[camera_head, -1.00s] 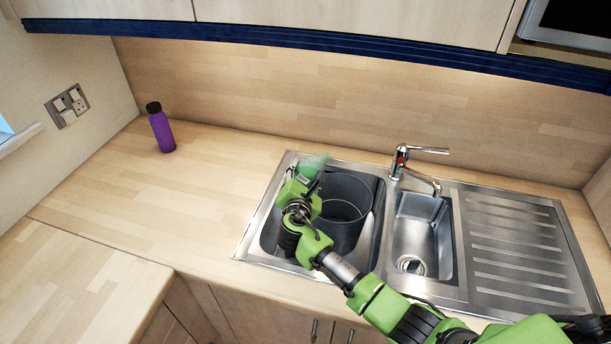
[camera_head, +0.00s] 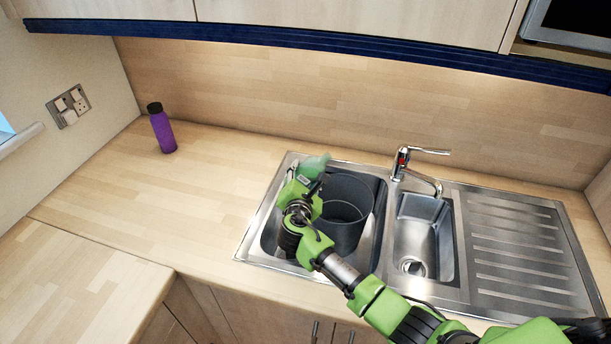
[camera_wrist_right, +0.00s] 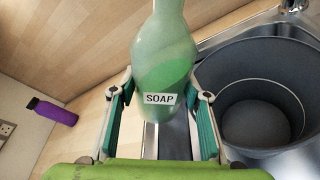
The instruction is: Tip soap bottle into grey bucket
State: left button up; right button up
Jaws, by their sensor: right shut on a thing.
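The soap bottle (camera_wrist_right: 165,62) is translucent green with a white SOAP label. In the right wrist view it stands between the two fingers of my right gripper (camera_wrist_right: 160,115), which is shut on it. In the head view the bottle (camera_head: 314,166) shows only in part, tilted at the bucket's upper left, beside my right gripper (camera_head: 312,183). The grey bucket (camera_head: 345,232) sits in the large sink bowl. In the wrist view the bucket (camera_wrist_right: 262,75) is to the right of the bottle, and its visible inside looks empty. My left gripper is out of view.
The steel sink (camera_head: 262,238) has a tap (camera_head: 422,180), a small bowl and a ribbed drainer (camera_head: 515,245) on the right. A purple bottle (camera_head: 162,131) stands at the back left of the worktop (camera_head: 180,205). The worktop between it and the sink is clear.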

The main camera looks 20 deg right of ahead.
jog(key=shift+w+a+f+m+b, duration=0.15)
jog(key=shift+a+m+b, duration=0.15)
jog(key=shift+b, duration=0.25)
jog(key=shift+w, duration=0.1)
jog(key=shift+a+b, duration=0.1)
jog(key=shift+b, duration=0.35)
dwell(0.6)
jog(key=shift+w+a+f+m+t+b, duration=0.2)
jog(key=shift+m+t+b, duration=0.1)
jog(key=shift+m+b, duration=0.3)
jog(key=shift+b, duration=0.3)
jog(key=shift+a+r+y, duration=0.1)
jog(key=shift+r+y, duration=0.05)
jog(key=shift+y, duration=0.15)
dwell(0.8)
